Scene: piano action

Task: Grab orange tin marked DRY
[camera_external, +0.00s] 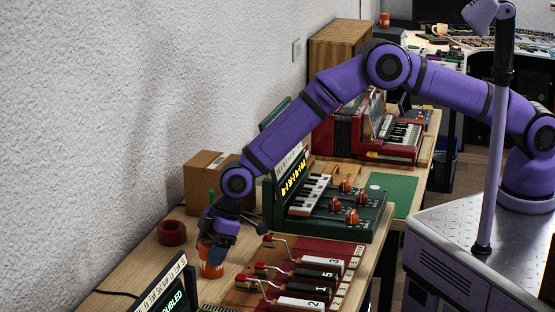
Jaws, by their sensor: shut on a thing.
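The orange tin (211,269) stands upright on the wooden bench at the lower left, left of the piano-action model. Its lower part shows, with a pale patch on the front too small to read. My gripper (213,245) points down over the tin, with its fingers at the upper part. It is shut on the tin. The fingers hide the tin's top, and a thin green stick shows just behind my gripper. I cannot tell any gap between the tin and the bench.
A dark red tape roll (172,233) lies left of the tin. A cardboard box (205,178) stands behind. The numbered piano-action model (300,272) and a green keyboard device (335,217) are to the right. A dark display panel (165,290) stands in front.

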